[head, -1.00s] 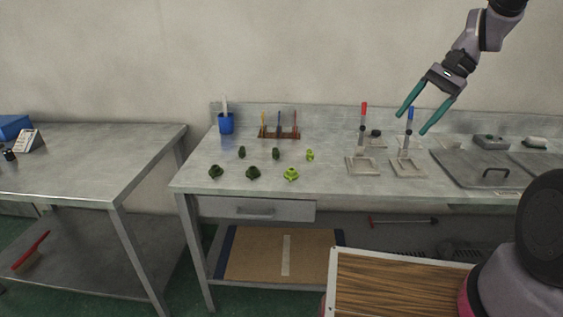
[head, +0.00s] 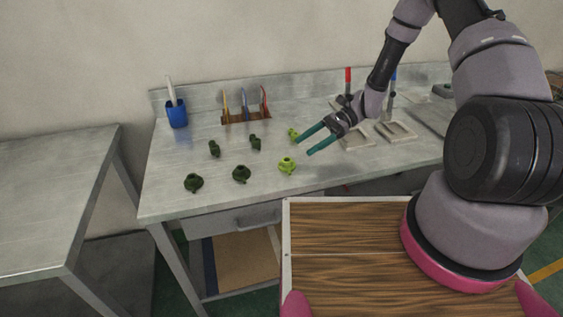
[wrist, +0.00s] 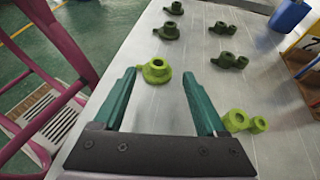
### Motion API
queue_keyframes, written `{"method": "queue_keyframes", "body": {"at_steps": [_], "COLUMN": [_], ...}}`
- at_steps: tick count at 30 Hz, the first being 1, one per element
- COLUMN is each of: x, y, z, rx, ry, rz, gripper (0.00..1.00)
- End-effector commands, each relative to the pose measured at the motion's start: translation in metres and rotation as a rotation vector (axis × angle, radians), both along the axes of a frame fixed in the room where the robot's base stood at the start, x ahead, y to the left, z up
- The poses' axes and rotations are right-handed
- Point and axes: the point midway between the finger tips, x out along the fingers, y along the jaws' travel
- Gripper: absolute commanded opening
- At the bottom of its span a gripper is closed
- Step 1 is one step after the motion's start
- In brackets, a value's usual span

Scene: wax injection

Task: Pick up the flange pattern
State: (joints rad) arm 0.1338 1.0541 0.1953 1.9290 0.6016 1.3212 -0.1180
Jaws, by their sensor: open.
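A bright green flange pattern (head: 287,165), a round flanged base with a raised hollow hub, lies on the metal bench at the right end of the front row. In the wrist view the flange pattern (wrist: 157,72) appears between and just past my fingertips, fully visible. My gripper (head: 303,147) is open and empty, with teal fingers pointing left, above the bench and a little right of it. A bright green two-boss pattern (head: 293,134) lies behind it; in the wrist view it (wrist: 238,122) is beside my right finger.
Dark green flange-shaped patterns (head: 241,174) (head: 193,182) and smaller dark patterns (head: 255,143) (head: 214,148) lie to the left. A blue cup (head: 176,114) and a tool rack (head: 246,117) stand behind. Square frames (head: 396,131) lie right.

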Motion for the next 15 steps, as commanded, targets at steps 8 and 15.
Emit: {"method": "queue_keyframes", "body": {"at_steps": [8, 15], "x": [-0.014, -0.026], "y": [0.029, 0.050], "z": [-0.013, -0.031], "rx": [-0.001, -0.001], "ry": [-0.001, 0.001], "rz": [0.001, 0.004], "gripper": [0.74, 0.74]}}
